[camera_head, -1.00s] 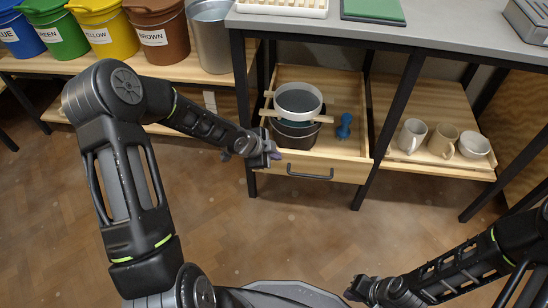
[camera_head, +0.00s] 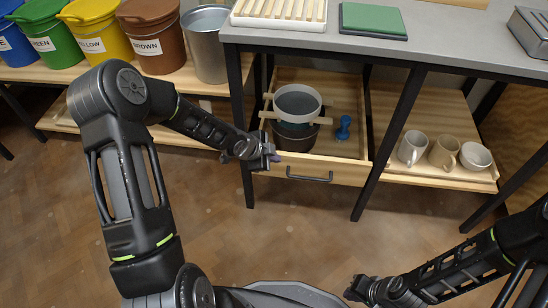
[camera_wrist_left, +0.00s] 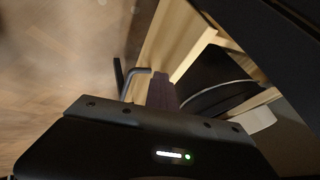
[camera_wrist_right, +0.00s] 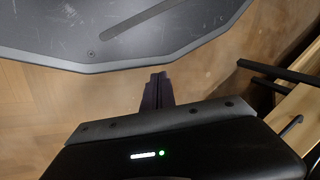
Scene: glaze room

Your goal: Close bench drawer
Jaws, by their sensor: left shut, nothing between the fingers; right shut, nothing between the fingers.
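The bench drawer (camera_head: 345,172) is a pale wooden box pulled part way out under the grey bench, with a dark bar handle (camera_head: 309,179) on its front. My left gripper (camera_head: 275,158) is shut and empty at the left end of the drawer front. In the left wrist view, the shut fingers (camera_wrist_left: 162,92) are against or very close to the drawer front (camera_wrist_left: 163,40), beside the handle (camera_wrist_left: 136,80); contact is hard to tell. My right gripper (camera_head: 351,290) is shut, empty and low over the floor, away from the drawer; its fingers (camera_wrist_right: 157,90) show beside my base.
The drawer holds a dark bucket (camera_head: 296,138) with a white-rimmed sieve (camera_head: 297,102) on wooden slats, and a blue tool (camera_head: 343,128). Dark bench legs (camera_head: 390,140) flank it. Mugs (camera_head: 412,148) stand on the right shelf, labelled buckets (camera_head: 148,40) at left.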

